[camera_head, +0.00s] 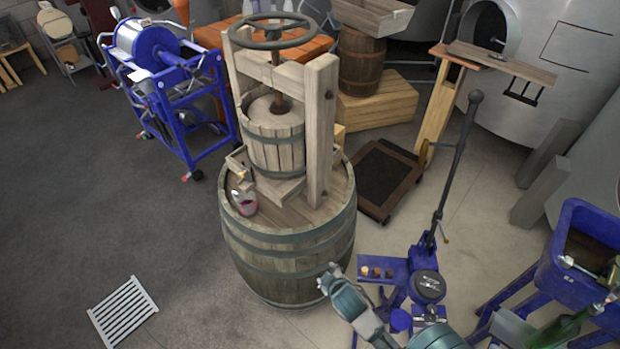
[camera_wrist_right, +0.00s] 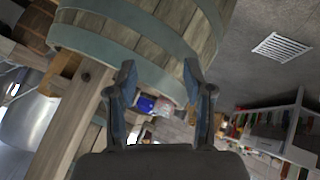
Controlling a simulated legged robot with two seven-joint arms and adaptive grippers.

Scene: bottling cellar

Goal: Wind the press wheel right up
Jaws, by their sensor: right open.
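The press wheel (camera_head: 273,31) is a dark grey-green ring with spokes, level on top of a threaded spindle. The spindle runs down through the wooden frame (camera_head: 321,130) of the press into its slatted basket (camera_head: 273,140). The press stands upright on a large barrel (camera_head: 290,255). My right gripper (camera_head: 332,274) is at the barrel's lower right, well below the wheel. In the right wrist view its two fingers (camera_wrist_right: 159,80) are apart with nothing held between them. The barrel (camera_wrist_right: 130,28) fills the top of that view, and the wheel is not seen there. My left gripper is not in view.
A blue stand (camera_head: 400,275) with a tall lever is to the right. A blue machine (camera_head: 165,85) stands behind left. The floor at left is clear except for a white grate (camera_head: 123,312).

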